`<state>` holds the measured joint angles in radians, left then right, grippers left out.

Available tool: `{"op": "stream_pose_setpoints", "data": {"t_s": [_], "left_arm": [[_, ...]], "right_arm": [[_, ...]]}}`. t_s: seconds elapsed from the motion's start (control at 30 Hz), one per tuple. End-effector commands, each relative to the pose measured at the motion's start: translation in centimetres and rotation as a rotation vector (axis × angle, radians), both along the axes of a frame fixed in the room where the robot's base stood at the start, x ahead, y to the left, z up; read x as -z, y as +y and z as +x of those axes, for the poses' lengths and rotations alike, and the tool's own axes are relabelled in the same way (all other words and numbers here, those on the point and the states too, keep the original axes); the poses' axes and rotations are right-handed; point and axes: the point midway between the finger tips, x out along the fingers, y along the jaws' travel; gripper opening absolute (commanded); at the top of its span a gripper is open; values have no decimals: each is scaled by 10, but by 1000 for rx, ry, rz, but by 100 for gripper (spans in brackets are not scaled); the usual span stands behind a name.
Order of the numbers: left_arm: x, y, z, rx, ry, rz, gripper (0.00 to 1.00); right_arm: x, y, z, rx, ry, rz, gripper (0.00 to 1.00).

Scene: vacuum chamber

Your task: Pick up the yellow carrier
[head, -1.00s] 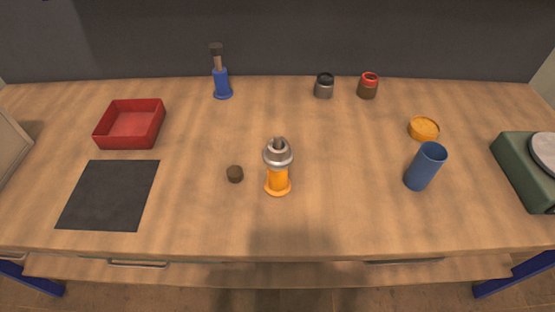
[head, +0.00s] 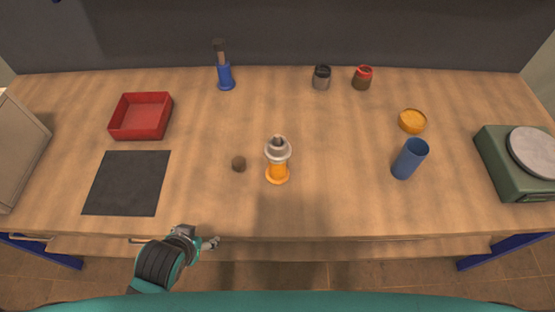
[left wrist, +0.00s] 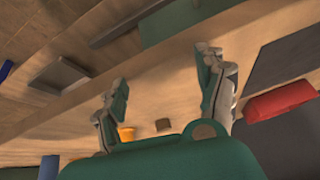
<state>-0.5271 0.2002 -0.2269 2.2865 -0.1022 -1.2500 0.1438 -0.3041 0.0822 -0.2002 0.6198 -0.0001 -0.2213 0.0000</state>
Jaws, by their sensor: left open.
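The yellow carrier (head: 277,174) stands upright at the middle of the wooden table, a yellow-orange flared base with a grey metal ring-like top (head: 278,149). In the left wrist view a small part of its yellow body (left wrist: 126,134) shows beyond my gripper, the rest hidden. My left gripper (head: 213,243) is at the table's front edge, left of the carrier and nearer to me, apart from it. In the left wrist view its two fingers (left wrist: 165,72) are spread with nothing between them. My right gripper is not in view.
A red tray (head: 140,117) and black mat (head: 126,183) are at left. A blue cup (head: 409,159), yellow dish (head: 412,121) and green scale (head: 507,174) are at right. Jars (head: 321,78) stand behind.

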Motion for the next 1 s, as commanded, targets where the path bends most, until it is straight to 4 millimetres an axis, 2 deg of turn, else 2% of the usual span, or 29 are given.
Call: {"op": "stream_pose_setpoints", "data": {"t_s": [0.1,0.27,0.4,0.5,0.67,1.0], "left_arm": [[-13,-13,26,30,-154,-7,72],[-39,-48,53,120,-388,-78,72],[-60,-89,55,247,-550,-190,72],[-68,-109,50,313,-605,-258,72],[-69,-123,55,344,-629,-293,72],[-42,-153,115,342,-628,-292,72]], "right_arm": [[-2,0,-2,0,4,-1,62],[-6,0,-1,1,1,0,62],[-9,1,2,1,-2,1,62],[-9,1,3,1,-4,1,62],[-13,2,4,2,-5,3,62],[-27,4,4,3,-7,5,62]]}}
